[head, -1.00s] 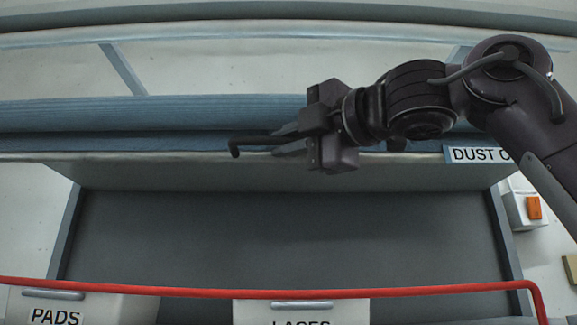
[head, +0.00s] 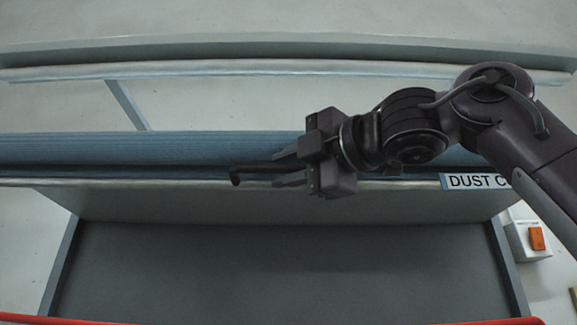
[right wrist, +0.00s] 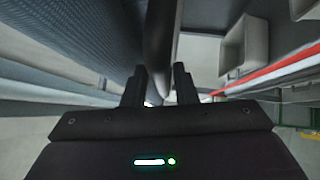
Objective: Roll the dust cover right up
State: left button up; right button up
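The dust cover (head: 150,148) is a blue ribbed roll along the back edge of the grey unit, with a flat blue strip below it in the head view. A label reading "DUST C…" (head: 470,182) is on its front rail, partly hidden by my arm. In the right wrist view the dark bar (right wrist: 160,45) runs between the two fingers (right wrist: 160,78), which stand apart; a gap shows on one side. My left gripper is not in view.
A grey bed (head: 280,270) with raised sides lies in front of the cover. A red rail (head: 60,321) crosses the bottom edge. A white box with an orange button (head: 536,239) stands at the right. A pale rail (head: 250,67) runs behind.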

jog(key=shift+s+d+r, duration=0.1)
jog(key=shift+r, duration=0.1)
jog(key=shift+f, duration=0.35)
notch_tip(320, 180, down, 30)
jog(key=s+d+b, duration=0.1)
jog(key=b, duration=0.1)
jog(key=shift+s+d, duration=0.4)
dwell(0.4)
jog(key=shift+w, duration=0.1)
